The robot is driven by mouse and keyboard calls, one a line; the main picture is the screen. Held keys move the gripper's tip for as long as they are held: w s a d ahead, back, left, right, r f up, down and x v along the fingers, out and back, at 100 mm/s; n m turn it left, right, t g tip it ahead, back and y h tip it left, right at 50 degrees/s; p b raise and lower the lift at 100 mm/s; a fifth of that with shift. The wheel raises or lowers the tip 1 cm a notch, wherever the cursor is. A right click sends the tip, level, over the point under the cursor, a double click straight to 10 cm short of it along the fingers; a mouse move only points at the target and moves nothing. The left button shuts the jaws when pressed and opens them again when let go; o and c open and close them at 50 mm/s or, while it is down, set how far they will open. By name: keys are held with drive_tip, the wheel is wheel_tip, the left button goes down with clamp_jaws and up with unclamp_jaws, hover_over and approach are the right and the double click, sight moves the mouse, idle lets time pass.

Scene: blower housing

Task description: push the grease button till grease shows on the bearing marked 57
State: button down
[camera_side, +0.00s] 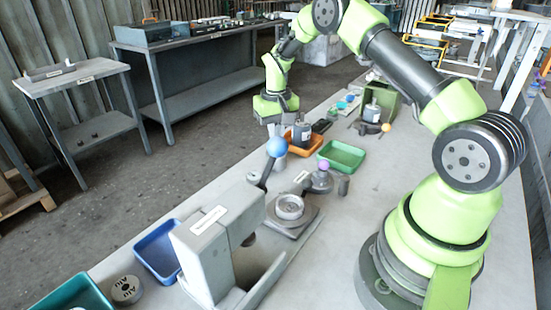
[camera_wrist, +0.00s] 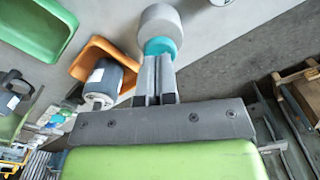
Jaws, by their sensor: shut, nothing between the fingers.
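My gripper (camera_side: 272,127) points down over the bench in the side view, its fingers closed together with nothing between them. In the wrist view its fingertips (camera_wrist: 156,62) are right at a teal button (camera_wrist: 160,46) on a grey round post (camera_wrist: 160,20). They overlap the button in the picture; I cannot tell whether they press it. In the side view the post is largely hidden behind a blue ball. A grey ring, possibly a bearing (camera_side: 289,207), sits on a fixture plate. No 57 marking is legible, and I cannot make out grease.
A press (camera_side: 215,245) with a blue-ball lever (camera_side: 276,147) stands in front of my gripper. A motor (camera_side: 302,133) stands in an orange tray (camera_side: 318,148), near a green tray (camera_side: 341,157) and a purple-knobbed tool (camera_side: 323,165). A blue tray (camera_side: 158,252) lies at front left.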

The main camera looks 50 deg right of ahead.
drive_tip(key=shift+f, duration=1.15)
drive_tip(key=shift+r, duration=1.15)
drive_tip(key=shift+f, duration=0.1)
drive_tip(key=shift+f, duration=1.05)
drive_tip(key=shift+r, duration=1.15)
